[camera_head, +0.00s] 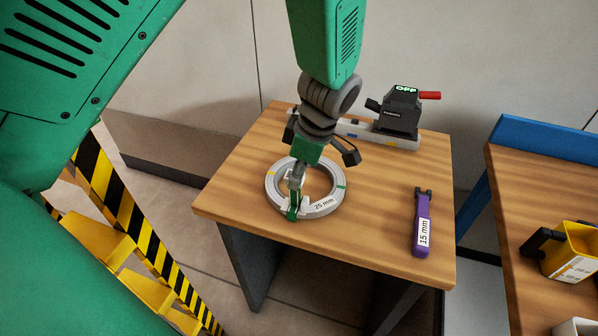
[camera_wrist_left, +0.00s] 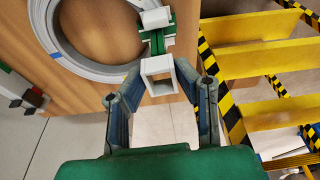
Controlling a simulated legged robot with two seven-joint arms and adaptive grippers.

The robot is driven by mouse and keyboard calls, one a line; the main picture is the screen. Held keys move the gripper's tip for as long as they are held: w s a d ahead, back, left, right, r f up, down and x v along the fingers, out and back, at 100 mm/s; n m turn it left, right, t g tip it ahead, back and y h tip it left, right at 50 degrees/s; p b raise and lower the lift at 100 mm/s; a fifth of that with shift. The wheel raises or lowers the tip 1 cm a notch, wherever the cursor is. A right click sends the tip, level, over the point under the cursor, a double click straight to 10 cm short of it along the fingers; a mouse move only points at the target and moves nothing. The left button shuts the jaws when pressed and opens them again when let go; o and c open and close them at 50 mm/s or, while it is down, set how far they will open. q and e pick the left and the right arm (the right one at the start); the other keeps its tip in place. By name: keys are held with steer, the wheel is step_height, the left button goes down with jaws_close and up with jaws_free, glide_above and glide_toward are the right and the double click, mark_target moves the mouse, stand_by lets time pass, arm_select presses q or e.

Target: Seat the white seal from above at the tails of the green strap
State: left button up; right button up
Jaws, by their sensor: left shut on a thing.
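My left gripper (camera_head: 295,181) hangs over the near-left part of the grey coil (camera_head: 334,187), which lies flat on the wooden table. In the left wrist view the gripper (camera_wrist_left: 160,76) is shut on the white seal (camera_wrist_left: 158,87), a square hollow piece held between the fingertips. The green strap (camera_wrist_left: 155,42) runs over the coil's ring, with its tails close to the seal in that picture. The strap (camera_head: 293,213) shows below the gripper in the head view. I cannot tell whether seal and tails touch. My right gripper is not in view.
A purple tool marked 15 mm (camera_head: 423,225) lies at the table's right. A black device with a red lever and an OFF display (camera_head: 399,112) stands at the back. Another table at the right holds a yellow container (camera_head: 571,250).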

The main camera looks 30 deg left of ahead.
mark_target(298, 205)
arm_select(q)
steer(key=shift+f, duration=0.25)
steer(key=shift+d+b+x, duration=0.25)
steer(key=shift+b+x, duration=0.4)
steer(key=shift+x, duration=0.5)
steer(key=shift+d+b+x, duration=0.25)
steer(key=shift+b+x, duration=0.4)
steer(key=shift+x, duration=0.55)
steer(key=shift+w, duration=0.1)
steer(key=shift+a+p+v, duration=0.2)
steer(key=shift+p+v, duration=0.55)
steer(key=shift+v, duration=0.05)
steer(key=shift+a+p+v, duration=0.15)
steer(key=shift+p+v, duration=0.65)
steer(key=shift+a+p+v, duration=0.2)
steer(key=shift+p+v, duration=0.55)
steer(key=shift+v, duration=0.05)
steer(key=shift+d+r, duration=0.1)
steer(key=shift+r, duration=0.05)
steer(key=shift+d, duration=0.1)
steer(key=shift+y, duration=0.3)
steer(key=shift+s+p, duration=0.2)
steer(key=shift+p, duration=0.1)
